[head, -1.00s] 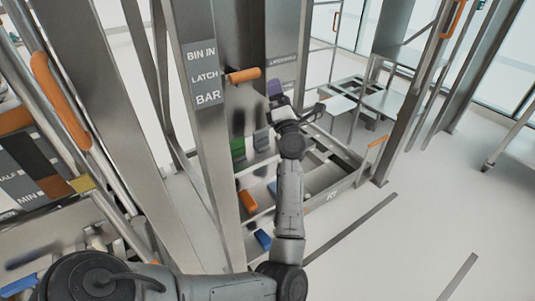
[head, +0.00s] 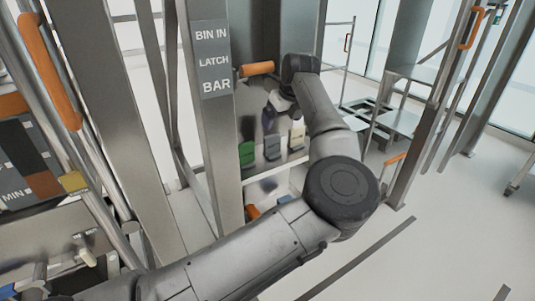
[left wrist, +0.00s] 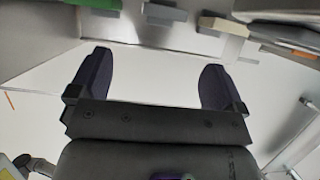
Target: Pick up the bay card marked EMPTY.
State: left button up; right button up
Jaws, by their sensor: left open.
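Several small upright cards stand in a row on a shelf of the metal rack: a green one (head: 246,153), a grey-blue one (head: 272,148) and a whitish one (head: 297,138). I cannot read EMPTY on any of them. In the left wrist view a green piece (left wrist: 100,3), a grey one (left wrist: 163,14) and a pale one (left wrist: 225,38) show along the top edge. My left gripper (head: 269,118) points down above the row, partly hidden by its own wrist. In the left wrist view its dark fingers (left wrist: 157,82) are wide apart with nothing between them. My right gripper is not in view.
A post with a BIN IN LATCH BAR sign (head: 213,60) stands left of the row, with an orange handle (head: 257,69) beside it. Another metal post (head: 405,165) stands to the right. Open floor (head: 440,230) lies at the right.

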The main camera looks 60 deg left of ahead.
aim_at(274, 140)
pick_arm(q)
jog(key=b+x, duration=0.4)
jog(key=x, duration=0.4)
jog(key=shift+a+f, duration=0.1)
jog(key=shift+f, duration=0.15)
jog(key=b+x, duration=0.3)
jog(key=x, duration=0.2)
jog(key=shift+w+a+b, duration=0.15)
jog(key=shift+a+b, duration=0.05)
jog(key=shift+b, duration=0.2)
jog(key=shift+r, duration=0.1)
jog(key=shift+c, duration=0.5)
jog(key=c, duration=0.9)
